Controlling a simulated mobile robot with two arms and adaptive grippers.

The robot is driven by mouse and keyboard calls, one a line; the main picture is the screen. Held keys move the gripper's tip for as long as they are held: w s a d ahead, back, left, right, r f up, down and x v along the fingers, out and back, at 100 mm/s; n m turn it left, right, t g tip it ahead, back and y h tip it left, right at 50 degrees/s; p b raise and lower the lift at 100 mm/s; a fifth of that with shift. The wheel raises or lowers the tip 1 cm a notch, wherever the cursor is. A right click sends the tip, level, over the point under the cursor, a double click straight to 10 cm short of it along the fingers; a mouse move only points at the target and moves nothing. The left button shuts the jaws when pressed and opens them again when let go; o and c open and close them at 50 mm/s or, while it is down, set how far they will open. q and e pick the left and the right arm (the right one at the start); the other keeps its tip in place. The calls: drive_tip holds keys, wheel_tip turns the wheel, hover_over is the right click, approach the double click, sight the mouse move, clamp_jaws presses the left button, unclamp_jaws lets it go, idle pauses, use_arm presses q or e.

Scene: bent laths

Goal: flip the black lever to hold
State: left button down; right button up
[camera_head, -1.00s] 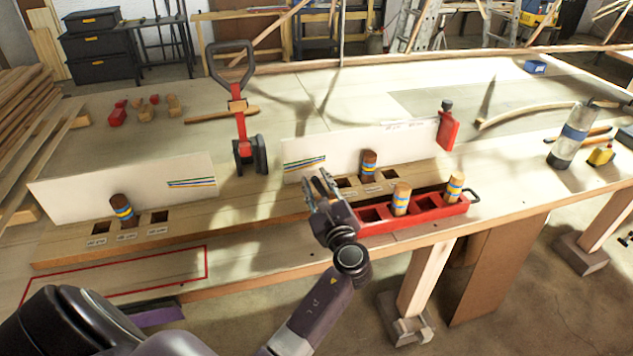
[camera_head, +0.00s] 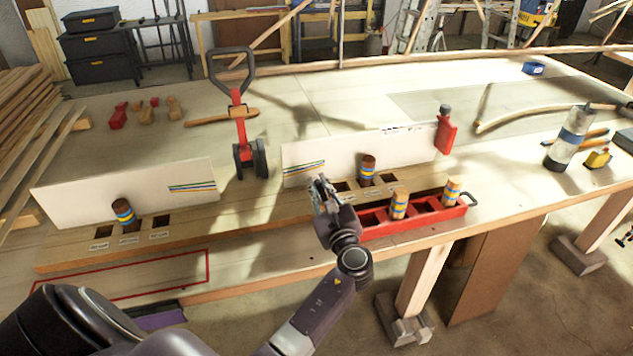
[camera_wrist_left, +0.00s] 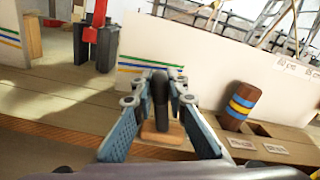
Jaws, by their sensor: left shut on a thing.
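The black lever (camera_wrist_left: 160,92) stands on a small wooden base (camera_wrist_left: 163,133) in the left wrist view, in front of a white panel. It looks roughly upright there. My left gripper (camera_wrist_left: 159,82) has one finger on each side of the lever and is shut on it. In the head view my left gripper (camera_head: 321,186) is at the left end of the right-hand slotted board, and its fingers hide most of the lever. My right gripper is not in view.
A striped peg (camera_head: 367,169) stands in the board just right of my left gripper, before a white panel (camera_head: 400,142). A red tray (camera_head: 373,231) holds two more pegs. A red stand with a black handle (camera_head: 240,120) rises behind left. Another slotted board (camera_head: 75,255) lies left.

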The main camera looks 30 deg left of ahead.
use_arm(q)
drive_tip(key=m+p, duration=0.1)
drive_tip(key=w+d+m+p, duration=0.1)
drive_tip(key=shift+r+m+p, duration=0.35)
drive_tip(key=shift+r+m, duration=0.05)
drive_tip(key=shift+w+d+m+p, duration=0.3)
drive_tip(key=shift+w+m+p, duration=0.1)
drive_tip(key=shift+m+p, duration=0.35)
drive_tip(key=shift+w+d+f+m+p, duration=0.15)
drive_tip(key=shift+w+d+m+p, duration=0.15)
drive_tip(key=shift+m, duration=0.3)
drive_tip(key=shift+w+d+f+m+p, duration=0.1)
drive_tip(key=shift+w+m+p, duration=0.1)
drive_tip(key=shift+m+p, duration=0.25)
drive_tip(key=shift+w+d+f+m+p, duration=0.2)
drive_tip(key=shift+m, duration=0.35)
drive_tip(key=shift+w+d+f+m+p, duration=0.15)
drive_tip(key=shift+d+m, duration=0.05)
drive_tip(key=shift+m, duration=0.35)
